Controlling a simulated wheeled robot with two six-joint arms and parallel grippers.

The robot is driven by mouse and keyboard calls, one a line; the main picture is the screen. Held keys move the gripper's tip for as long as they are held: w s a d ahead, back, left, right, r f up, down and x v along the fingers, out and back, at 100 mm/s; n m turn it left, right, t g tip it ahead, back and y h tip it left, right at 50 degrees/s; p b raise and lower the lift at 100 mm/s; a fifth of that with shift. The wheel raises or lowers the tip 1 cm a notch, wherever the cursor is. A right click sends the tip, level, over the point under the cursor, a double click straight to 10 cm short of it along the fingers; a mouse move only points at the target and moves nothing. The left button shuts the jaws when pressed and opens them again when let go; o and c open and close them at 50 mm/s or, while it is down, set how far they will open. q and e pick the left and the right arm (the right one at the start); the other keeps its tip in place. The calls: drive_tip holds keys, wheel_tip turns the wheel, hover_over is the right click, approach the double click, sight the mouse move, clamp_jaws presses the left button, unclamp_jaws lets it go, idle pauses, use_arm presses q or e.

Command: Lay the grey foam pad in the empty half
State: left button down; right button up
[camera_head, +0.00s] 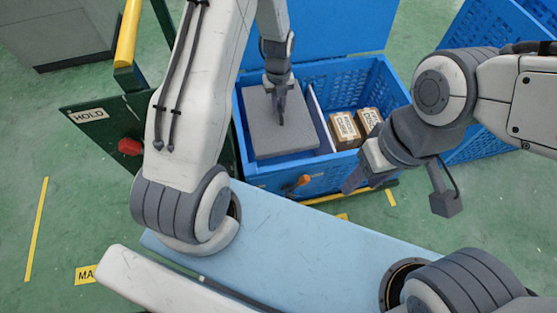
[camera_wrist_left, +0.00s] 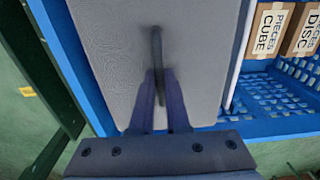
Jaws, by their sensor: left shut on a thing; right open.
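The grey foam pad (camera_head: 293,142) lies flat over the left half of the blue crate (camera_head: 395,84), left of the white divider (camera_head: 320,119). It also fills the middle of the left wrist view (camera_wrist_left: 115,65). My left gripper (camera_head: 280,112) is above the pad, shut on its thin dark upright tab (camera_wrist_left: 157,48). I cannot tell whether the pad rests on the crate floor or hangs above it; its underside is hidden. My right gripper (camera_head: 356,181) is open and empty, just outside the crate's front right.
Cartons marked CUBE (camera_head: 344,130) and DISC (camera_head: 370,120) stand in the crate's right half, with bare blue floor in front of them. An orange latch (camera_head: 299,185) is on the crate's front. A pale blue surface (camera_head: 290,235) lies nearer me. A green HOLD panel (camera_head: 95,118) stands left.

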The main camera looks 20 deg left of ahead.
use_arm(q)
drive_tip(key=b, duration=1.5)
hover_over(279, 159)
wheel_tip(279, 159, down, 16)
wheel_tip(279, 159, down, 11)
drive_tip(key=b, duration=0.6)
drive_tip(key=shift+a+r, duration=0.1)
drive_tip(key=shift+r, duration=0.2)
drive_tip(key=c, duration=0.9)
unclamp_jaws()
